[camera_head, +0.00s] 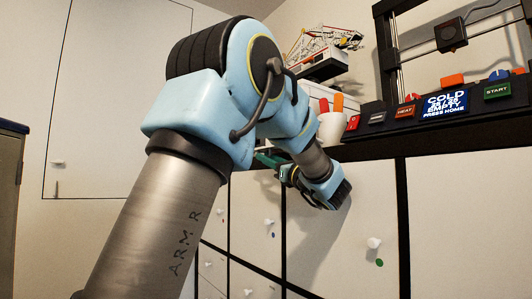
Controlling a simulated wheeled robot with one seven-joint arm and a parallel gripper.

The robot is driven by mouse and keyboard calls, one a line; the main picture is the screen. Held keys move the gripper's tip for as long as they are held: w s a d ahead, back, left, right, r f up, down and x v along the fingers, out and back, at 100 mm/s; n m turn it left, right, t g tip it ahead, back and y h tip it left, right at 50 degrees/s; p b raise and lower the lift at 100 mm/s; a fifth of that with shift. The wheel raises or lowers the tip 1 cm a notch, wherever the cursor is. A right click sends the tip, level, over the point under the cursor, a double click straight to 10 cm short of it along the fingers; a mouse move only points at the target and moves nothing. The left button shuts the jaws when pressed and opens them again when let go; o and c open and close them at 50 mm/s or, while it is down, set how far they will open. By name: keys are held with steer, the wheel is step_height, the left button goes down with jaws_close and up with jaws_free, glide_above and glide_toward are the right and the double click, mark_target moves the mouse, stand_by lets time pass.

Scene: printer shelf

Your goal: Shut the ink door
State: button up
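My gripper (341,196) is in front of the white cabinet fronts, just below the dark shelf edge. Its dark tip points down and right, and I cannot tell whether the fingers are open or shut. No front is labelled as the ink door. The fronts have white knobs and coloured dots: a green-dot front (350,255) at right, a blue-dot front (255,215) in the middle and a red-dot front (214,205) at left. These look flush, though my arm hides parts of them. I cannot tell which one is the ink door.
On the dark shelf (450,142) stand a printer frame (388,50), a display (446,104) reading COLD and EMPTY, several coloured buttons, a white cup (331,128) and a model machine (325,50). A dark cabinet (10,200) stands at far left.

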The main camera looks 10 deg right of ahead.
steer(key=shift+w+a+r, duration=0.15)
steer(key=shift+w+a, duration=0.1)
steer(key=shift+w, duration=0.1)
jaws_close()
stand_by(1.3)
